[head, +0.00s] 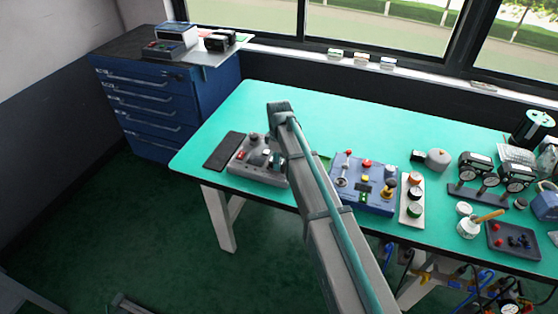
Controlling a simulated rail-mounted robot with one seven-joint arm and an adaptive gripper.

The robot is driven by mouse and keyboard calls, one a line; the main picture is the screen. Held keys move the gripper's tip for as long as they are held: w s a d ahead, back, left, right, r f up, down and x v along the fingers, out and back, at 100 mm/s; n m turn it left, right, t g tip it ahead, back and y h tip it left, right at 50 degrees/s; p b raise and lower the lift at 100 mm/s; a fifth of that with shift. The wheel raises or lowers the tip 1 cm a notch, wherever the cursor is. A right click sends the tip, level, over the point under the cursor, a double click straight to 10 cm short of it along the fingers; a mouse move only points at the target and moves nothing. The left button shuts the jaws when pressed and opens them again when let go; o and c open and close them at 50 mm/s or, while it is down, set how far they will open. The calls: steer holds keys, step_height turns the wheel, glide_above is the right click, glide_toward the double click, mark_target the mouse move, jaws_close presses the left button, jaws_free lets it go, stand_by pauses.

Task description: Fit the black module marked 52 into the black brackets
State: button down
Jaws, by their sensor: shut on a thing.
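I cannot make out a number 52 on anything. I cannot tell which parts are the black brackets.
The green table (350,125) is clear behind the arm. A black mat (222,151) lies left of the grey unit. A blue control box (364,184) and a pale button panel (411,200) stand right of the arm. Black gauges (475,165) and a dark tray (513,241) crowd the right end.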

steer(key=shift+f, duration=0.25)
steer(key=c, duration=1)
jaws_free()
steer(key=shift+r, duration=0.1)
steer(key=shift+r+p, duration=3.1)
steer(key=shift+r, duration=2.35)
step_height(320, 180, up, 7)
steer(key=p, duration=0.4)
steer(key=shift+s+f, duration=0.1)
